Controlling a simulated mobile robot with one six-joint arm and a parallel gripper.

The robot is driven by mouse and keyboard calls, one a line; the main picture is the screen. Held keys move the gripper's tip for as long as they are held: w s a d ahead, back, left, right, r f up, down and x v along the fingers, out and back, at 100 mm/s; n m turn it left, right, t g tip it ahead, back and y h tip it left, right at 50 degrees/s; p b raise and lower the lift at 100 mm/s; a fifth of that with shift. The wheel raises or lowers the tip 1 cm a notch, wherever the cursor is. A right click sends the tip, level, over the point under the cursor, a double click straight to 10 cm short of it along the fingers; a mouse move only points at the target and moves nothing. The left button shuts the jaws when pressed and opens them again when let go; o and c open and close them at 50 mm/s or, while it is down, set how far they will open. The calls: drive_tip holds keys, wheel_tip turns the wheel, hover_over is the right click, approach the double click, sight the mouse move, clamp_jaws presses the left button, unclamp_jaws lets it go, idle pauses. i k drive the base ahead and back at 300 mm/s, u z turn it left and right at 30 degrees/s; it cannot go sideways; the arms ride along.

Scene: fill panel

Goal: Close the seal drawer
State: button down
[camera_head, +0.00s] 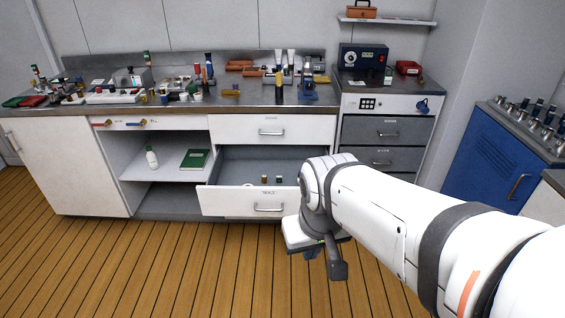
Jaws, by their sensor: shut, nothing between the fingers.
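An open drawer (240,203) with a white front and a bar handle (268,208) sticks out of the counter's lower middle. I take it as the seal drawer; its label is too small to read surely. Its grey inside holds a few small objects (265,179). The right end of the drawer is partly hidden by my arm. My gripper (335,268) is low in front of the drawer's right end, over the wooden floor, and looks apart from the drawer front. It is shut and empty.
Above is a shut white drawer (270,132). Grey drawers (385,130) stand right, and a blue cabinet (490,165) farther right. The floor (150,270) is clear.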

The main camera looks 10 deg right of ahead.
sight(234, 166)
drive_tip(key=u, duration=0.5)
drive_tip(key=i, duration=1)
drive_tip(key=u, duration=0.05)
